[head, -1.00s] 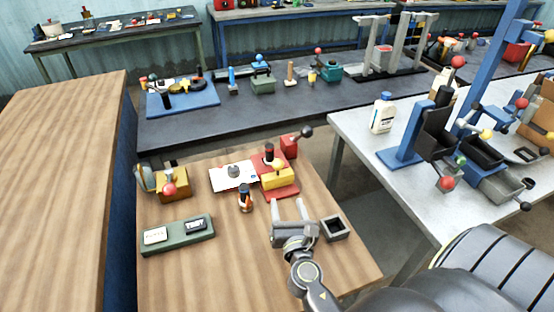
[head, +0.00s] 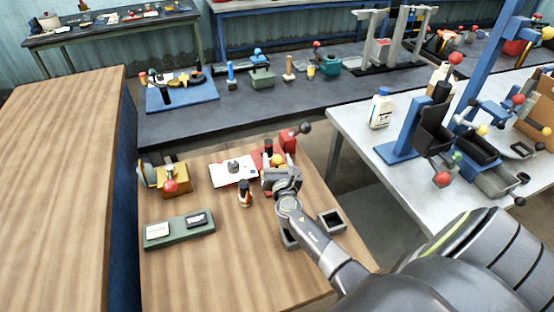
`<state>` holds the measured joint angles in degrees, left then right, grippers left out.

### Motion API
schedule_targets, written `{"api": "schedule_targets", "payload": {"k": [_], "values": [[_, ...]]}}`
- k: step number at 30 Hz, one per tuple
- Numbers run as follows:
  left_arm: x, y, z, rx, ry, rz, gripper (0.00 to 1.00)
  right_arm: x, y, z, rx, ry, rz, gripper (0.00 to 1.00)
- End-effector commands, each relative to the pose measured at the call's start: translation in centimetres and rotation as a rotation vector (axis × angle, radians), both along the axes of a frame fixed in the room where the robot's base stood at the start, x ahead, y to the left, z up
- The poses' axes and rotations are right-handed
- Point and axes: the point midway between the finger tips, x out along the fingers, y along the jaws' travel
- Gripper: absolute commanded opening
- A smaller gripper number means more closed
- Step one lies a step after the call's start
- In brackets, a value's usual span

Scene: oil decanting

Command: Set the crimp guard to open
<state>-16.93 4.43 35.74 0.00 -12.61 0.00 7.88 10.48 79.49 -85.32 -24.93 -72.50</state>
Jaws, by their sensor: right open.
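A red and yellow bench device, which looks like the crimper with its guard (head: 290,140), stands at the back right of the near wooden table. It has a dark knob, a yellow ball and a lever ending in a black ball. My right gripper (head: 281,174) is open at the front of this device and covers most of its yellow block. I cannot tell whether the fingers touch it, nor clearly see the guard's position. My left gripper is not in view.
A white card with a grey part (head: 233,170) and a small dark-and-orange bottle (head: 245,194) are left of my gripper. A yellow device with a red ball (head: 171,182), a green label tray (head: 180,234) and a small grey open box (head: 331,221) share the table.

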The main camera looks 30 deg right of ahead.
Motion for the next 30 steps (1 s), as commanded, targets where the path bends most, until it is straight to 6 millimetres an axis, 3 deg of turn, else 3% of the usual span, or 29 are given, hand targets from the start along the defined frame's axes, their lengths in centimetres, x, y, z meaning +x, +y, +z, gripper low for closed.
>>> {"api": "schedule_targets", "payload": {"k": [11,23,30], "values": [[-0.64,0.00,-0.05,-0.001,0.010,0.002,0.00,0.47,-0.24,0.01,0.000,0.000,0.000,0.54],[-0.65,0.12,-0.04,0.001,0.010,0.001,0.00,0.44,-0.22,-0.01,0.000,0.000,0.000,0.03],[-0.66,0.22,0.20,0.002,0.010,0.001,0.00,-0.50,0.01,-0.09,0.001,0.003,0.001,0.00]]}}
